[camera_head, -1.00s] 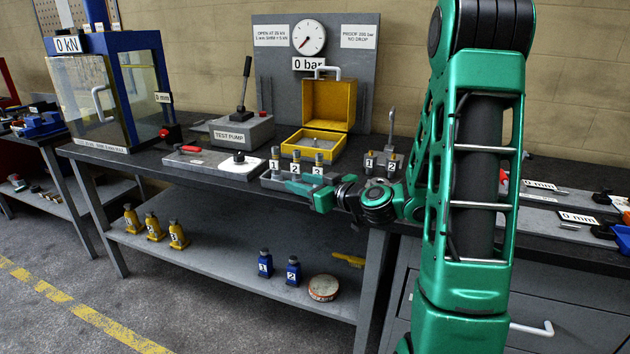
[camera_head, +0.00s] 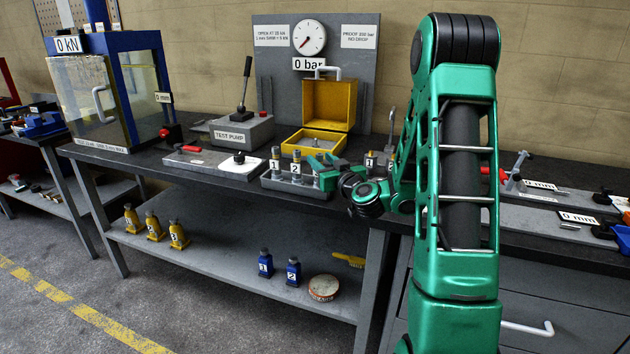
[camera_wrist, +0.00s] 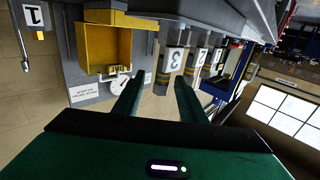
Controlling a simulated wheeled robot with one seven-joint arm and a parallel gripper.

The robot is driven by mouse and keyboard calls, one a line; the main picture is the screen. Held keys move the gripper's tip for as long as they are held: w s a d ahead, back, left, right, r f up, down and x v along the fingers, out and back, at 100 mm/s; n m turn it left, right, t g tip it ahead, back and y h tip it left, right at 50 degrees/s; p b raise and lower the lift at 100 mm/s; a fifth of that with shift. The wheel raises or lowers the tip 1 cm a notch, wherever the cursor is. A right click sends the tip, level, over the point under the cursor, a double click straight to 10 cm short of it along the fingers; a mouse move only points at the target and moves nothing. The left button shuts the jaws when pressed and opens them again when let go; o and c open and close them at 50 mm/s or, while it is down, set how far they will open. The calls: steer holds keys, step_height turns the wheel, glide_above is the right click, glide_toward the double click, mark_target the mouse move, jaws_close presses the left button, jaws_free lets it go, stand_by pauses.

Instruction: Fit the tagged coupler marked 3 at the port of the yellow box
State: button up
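The tagged coupler marked 3 (camera_wrist: 173,60) stands in the rack with couplers 1 (camera_head: 275,162) and 2 (camera_head: 296,166). In the head view my gripper (camera_head: 319,161) covers most of coupler 3. The yellow box (camera_head: 329,100) stands open behind the rack, and also shows in the wrist view (camera_wrist: 104,50). Its port cannot be made out.
A gauge panel (camera_head: 362,75) reading 0 bar rises behind the box. The test pump (camera_head: 240,130) and a white plate (camera_head: 243,168) are left of the rack.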

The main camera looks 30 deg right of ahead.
steer(key=w, duration=0.5)
steer(key=shift+w+d+r, duration=0.15)
steer(key=shift+r, duration=0.25)
steer(key=shift+c, duration=0.4)
jaws_close()
